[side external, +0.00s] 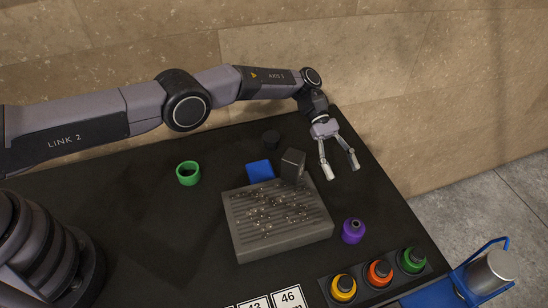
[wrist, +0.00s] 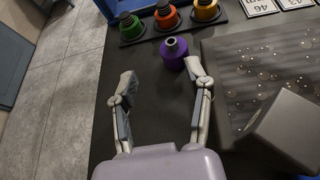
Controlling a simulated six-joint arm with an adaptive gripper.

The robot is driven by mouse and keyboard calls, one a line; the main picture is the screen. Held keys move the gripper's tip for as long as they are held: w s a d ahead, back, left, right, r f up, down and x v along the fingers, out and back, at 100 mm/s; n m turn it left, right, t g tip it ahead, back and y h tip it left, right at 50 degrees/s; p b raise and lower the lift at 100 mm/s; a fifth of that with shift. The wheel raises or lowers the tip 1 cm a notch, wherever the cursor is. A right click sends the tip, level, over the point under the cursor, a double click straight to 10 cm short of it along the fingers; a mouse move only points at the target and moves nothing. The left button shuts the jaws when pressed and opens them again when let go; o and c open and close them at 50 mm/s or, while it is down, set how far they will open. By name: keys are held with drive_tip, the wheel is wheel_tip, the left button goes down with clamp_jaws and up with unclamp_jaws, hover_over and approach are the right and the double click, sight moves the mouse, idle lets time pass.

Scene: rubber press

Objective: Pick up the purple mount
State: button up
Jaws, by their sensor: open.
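The purple mount (side external: 354,231) stands upright on the black table, just right of the grey ribbed plate's front corner. It is a short round piece with a narrower grey top. It also shows in the wrist view (wrist: 174,53), ahead of my fingers and nearer the right-hand finger. My gripper (side external: 342,171) is open and empty, above the table's right side and farther back than the mount. In the wrist view my gripper (wrist: 163,78) has its two fingers spread wide, with nothing between the tips.
The grey ribbed plate (side external: 287,248) with droplets lies beside the mount, with a grey block (side external: 292,166) at its back edge. A rack (side external: 329,290) holds yellow, orange and green mounts at the front. A green ring (side external: 188,173) and blue block (side external: 260,171) stand farther back.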

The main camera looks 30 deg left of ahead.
sight(356, 224)
drive_tip(key=s+f, duration=0.2)
drive_tip(key=shift+d+f+g, duration=0.35)
drive_tip(key=shift+g, duration=0.05)
drive_tip(key=shift+s+d+f, duration=0.2)
drive_tip(key=shift+s, duration=0.05)
drive_tip(key=x, duration=0.6)
drive_tip(key=shift+s+d+f, duration=0.1)
drive_tip(key=shift+s+d, duration=0.15)
drive_tip(key=shift+d, duration=0.05)
drive_tip(key=shift+c, duration=0.2)
clamp_jaws()
